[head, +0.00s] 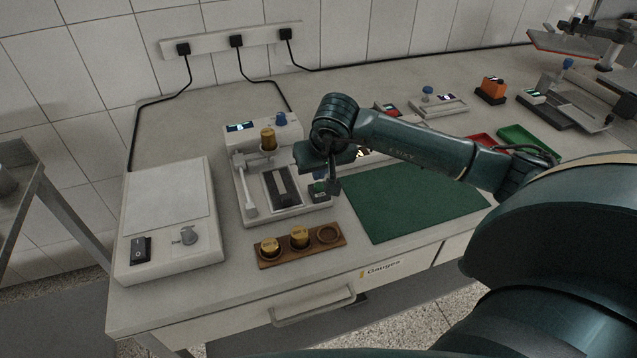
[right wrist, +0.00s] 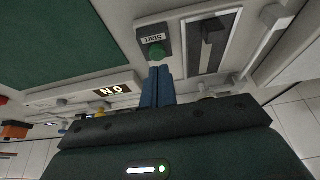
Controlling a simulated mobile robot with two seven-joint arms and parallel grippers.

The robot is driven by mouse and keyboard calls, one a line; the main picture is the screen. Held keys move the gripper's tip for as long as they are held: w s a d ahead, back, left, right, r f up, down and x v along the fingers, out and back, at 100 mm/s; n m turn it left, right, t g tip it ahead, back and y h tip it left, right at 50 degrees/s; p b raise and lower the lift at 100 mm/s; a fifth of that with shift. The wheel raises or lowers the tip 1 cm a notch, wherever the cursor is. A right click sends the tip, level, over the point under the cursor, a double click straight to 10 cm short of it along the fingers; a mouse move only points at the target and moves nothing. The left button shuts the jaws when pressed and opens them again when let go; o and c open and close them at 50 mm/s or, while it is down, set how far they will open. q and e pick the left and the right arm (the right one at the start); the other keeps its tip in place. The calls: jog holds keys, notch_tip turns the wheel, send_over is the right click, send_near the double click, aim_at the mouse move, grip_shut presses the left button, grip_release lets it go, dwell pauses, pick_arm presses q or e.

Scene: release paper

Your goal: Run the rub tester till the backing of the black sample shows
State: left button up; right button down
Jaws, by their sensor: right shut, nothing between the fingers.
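The rub tester (head: 240,183) stands on the bench left of the green mat, with a lit display (head: 240,127), a blue knob (head: 281,118) and a brass weight (head: 268,140) on it. The black sample (head: 283,186) lies on its bed with a paler band along it; whether that band is bare backing I cannot tell. A green start button (right wrist: 155,50) on a dark box shows in the right wrist view. My right gripper (right wrist: 157,72) is shut and empty, its blue fingertips at or just short of the button; contact is unclear. My left gripper is out of view.
A wooden rack (head: 287,257) in front holds two brass weights (head: 299,237) and has one empty hole. A white device with a black switch (head: 141,249) stands at left. The green mat (head: 410,205) is clear. Red and green trays (head: 528,141) lie farther right.

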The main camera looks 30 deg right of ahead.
jog(key=shift+f+b, duration=0.9)
jog(key=shift+f, duration=0.05)
dwell(0.4)
notch_tip(320, 180, up, 7)
jog(key=s+d+p, duration=0.1)
jog(key=s+p, duration=0.1)
jog(key=p, duration=0.2)
jog(key=shift+s+d, duration=0.2)
jog(key=shift+d, duration=0.05)
jog(key=shift+a, duration=0.1)
dwell(0.6)
